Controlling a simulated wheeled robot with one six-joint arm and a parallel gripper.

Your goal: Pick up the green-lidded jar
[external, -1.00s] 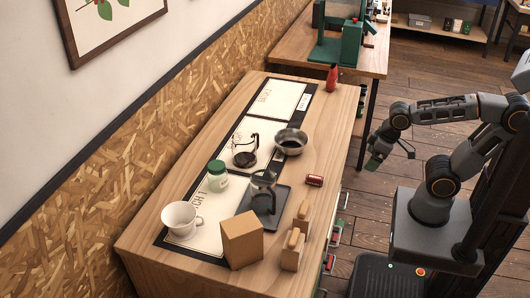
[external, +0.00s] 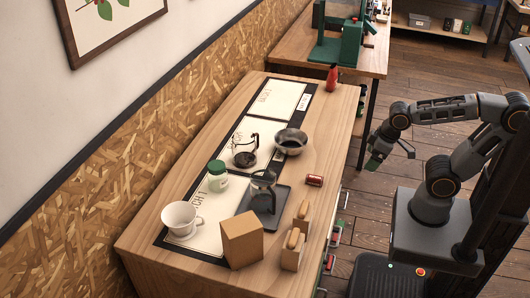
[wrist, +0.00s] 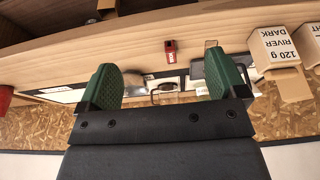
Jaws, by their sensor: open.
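The green-lidded jar (external: 217,176) is a small pale jar with a green lid. It stands upright on the near white sheet of the wooden counter (external: 145,244), between the white cup and the glass pot. My gripper (external: 390,158) is off the counter's right side, well away from the jar, above the floor. Its green fingers are spread with nothing between them, as the wrist view also shows (wrist: 163,82). I cannot make out the jar in the wrist view.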

